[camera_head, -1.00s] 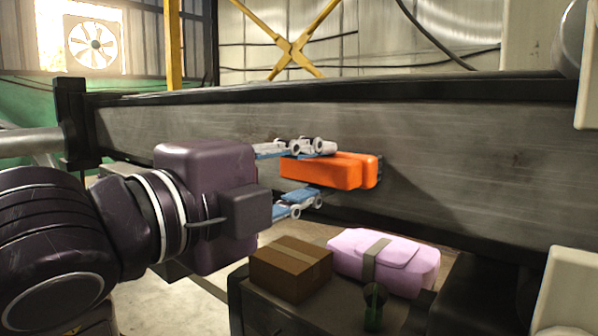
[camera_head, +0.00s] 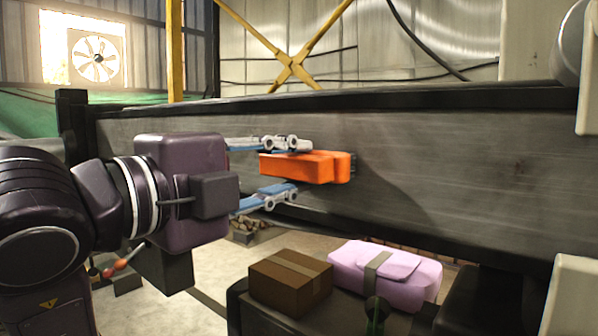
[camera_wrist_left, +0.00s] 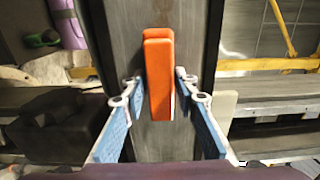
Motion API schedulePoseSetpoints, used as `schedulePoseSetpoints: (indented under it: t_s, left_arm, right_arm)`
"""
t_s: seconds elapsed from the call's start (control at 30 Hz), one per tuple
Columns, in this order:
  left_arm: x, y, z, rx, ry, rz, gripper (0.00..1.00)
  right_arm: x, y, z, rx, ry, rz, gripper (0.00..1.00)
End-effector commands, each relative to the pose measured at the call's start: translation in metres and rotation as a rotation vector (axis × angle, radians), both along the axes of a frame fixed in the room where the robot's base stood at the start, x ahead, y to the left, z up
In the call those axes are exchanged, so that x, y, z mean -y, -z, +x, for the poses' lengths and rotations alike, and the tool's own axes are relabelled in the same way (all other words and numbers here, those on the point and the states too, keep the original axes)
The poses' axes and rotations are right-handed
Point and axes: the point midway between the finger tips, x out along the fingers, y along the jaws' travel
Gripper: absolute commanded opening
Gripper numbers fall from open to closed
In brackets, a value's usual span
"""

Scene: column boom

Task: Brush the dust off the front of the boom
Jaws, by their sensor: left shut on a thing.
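The boom (camera_head: 450,160) is a long grey metal beam with dark edges, running across the head view. Its front face looks streaked, with small dark marks toward the right. My left gripper (camera_head: 282,170) is shut on an orange brush (camera_head: 305,167), with one finger above and one below it. The brush's dark bristle end points at the boom's front face; whether it touches cannot be told. In the left wrist view the orange brush (camera_wrist_left: 158,75) stands between the two blue fingers, with the boom (camera_wrist_left: 190,30) behind it. My right gripper is not in view.
Below the boom, a brown box (camera_head: 290,281) and a pink case (camera_head: 385,272) with a strap sit on a dark surface. A dark green object (camera_head: 376,310) stands in front of the case. A yellow cross brace (camera_head: 290,60) is behind.

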Motion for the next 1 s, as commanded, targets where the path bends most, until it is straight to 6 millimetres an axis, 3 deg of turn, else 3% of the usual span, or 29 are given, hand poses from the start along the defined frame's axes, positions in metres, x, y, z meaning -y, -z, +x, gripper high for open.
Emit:
schedulePoseSetpoints:
  t_s: [1.0]
  left_arm:
    - [-0.055, 0.001, 0.044, -0.002, -0.003, -0.001, 0.08]
  right_arm:
    - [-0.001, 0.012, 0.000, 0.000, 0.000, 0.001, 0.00]
